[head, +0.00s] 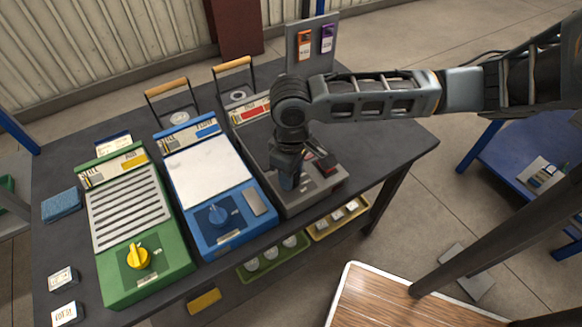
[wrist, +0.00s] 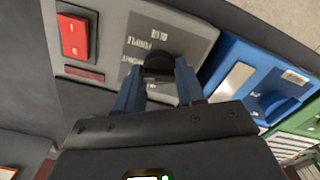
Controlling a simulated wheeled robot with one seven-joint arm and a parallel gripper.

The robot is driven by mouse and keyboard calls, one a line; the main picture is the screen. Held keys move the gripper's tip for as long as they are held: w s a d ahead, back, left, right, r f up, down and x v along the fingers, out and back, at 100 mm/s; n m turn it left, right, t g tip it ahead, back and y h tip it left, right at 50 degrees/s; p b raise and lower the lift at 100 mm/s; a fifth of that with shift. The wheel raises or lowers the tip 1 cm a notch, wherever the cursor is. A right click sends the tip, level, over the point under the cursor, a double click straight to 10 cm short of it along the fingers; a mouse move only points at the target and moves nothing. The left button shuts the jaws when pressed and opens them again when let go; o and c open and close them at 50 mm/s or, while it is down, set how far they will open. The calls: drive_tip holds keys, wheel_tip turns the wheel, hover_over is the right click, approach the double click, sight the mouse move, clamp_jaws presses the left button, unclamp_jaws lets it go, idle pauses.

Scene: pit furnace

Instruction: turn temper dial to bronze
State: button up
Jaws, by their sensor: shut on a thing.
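The grey unit (head: 325,188) stands at the right end of the row on the dark table. Its black temper dial (wrist: 158,62) shows in the wrist view between the blue fingertips of my gripper (wrist: 158,80). My gripper is shut on the dial. Upside-down lettering beside the dial reads "BLUE" and "PURPLE"; a further word is partly hidden and hard to read. The dial's pointer is not clear. In the head view my gripper (head: 287,182) points down over the front of the grey unit and hides the dial.
A red rocker switch (wrist: 74,36) sits on the grey unit beside the dial. The blue unit (head: 212,190) with a blue knob stands close to its left, then the green unit (head: 138,220) with a yellow knob. Small trays (head: 272,258) hang below the table's front edge.

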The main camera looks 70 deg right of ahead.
drive_tip(key=shift+m, duration=0.5)
drive_tip(key=o, duration=1)
drive_tip(key=shift+r, duration=0.1)
wheel_tip(320, 180, up, 8)
drive_tip(key=shift+f, duration=0.15)
idle(0.4)
